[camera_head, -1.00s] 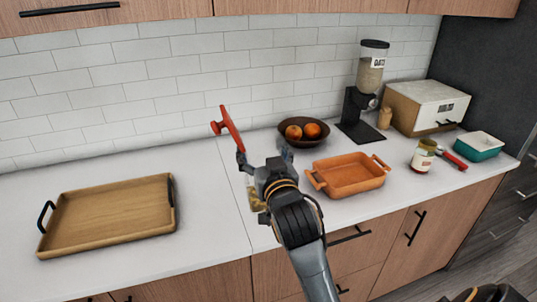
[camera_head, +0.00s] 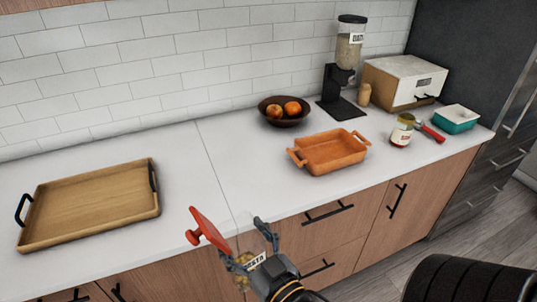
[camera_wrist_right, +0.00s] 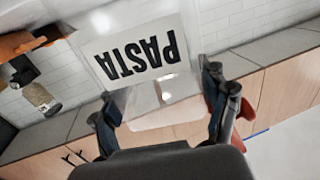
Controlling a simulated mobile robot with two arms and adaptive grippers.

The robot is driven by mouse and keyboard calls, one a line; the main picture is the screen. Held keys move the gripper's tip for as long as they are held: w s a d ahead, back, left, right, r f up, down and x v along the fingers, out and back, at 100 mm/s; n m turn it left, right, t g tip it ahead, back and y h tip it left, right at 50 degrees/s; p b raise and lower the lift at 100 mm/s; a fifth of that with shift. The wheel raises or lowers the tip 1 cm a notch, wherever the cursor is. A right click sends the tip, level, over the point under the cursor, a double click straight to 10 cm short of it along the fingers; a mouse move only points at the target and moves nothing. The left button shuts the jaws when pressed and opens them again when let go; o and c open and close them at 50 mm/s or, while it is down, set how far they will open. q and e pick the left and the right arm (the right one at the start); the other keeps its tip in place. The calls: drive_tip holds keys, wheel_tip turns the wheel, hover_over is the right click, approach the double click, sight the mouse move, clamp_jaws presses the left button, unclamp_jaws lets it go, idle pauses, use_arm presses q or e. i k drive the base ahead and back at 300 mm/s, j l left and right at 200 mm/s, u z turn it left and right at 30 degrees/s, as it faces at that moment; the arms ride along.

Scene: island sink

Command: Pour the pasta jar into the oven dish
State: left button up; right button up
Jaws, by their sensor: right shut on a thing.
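The pasta jar is a clear container with a white PASTA label (camera_head: 254,263), low in the middle of the head view, in front of the counter edge. My right gripper (camera_head: 248,245) is shut on it. In the wrist view the jar (camera_wrist_right: 140,50) sits between the two fingers, its label upside down. A red piece (camera_head: 207,230) sticks out beside the jar; I cannot tell whether it is its lid. The orange oven dish (camera_head: 332,152) stands on the counter, up and right of the gripper, and looks empty. My left gripper is out of view.
A wooden tray (camera_head: 92,205) lies at the left. Behind the dish are a fruit bowl (camera_head: 285,119) and an oats dispenser (camera_head: 347,70). A labelled jar (camera_head: 402,132), a red-handled tool (camera_head: 432,134) and a teal dish (camera_head: 456,124) stand right. Counter between tray and dish is clear.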

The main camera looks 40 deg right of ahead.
sight(329, 151)
drive_tip(key=z, duration=1.1)
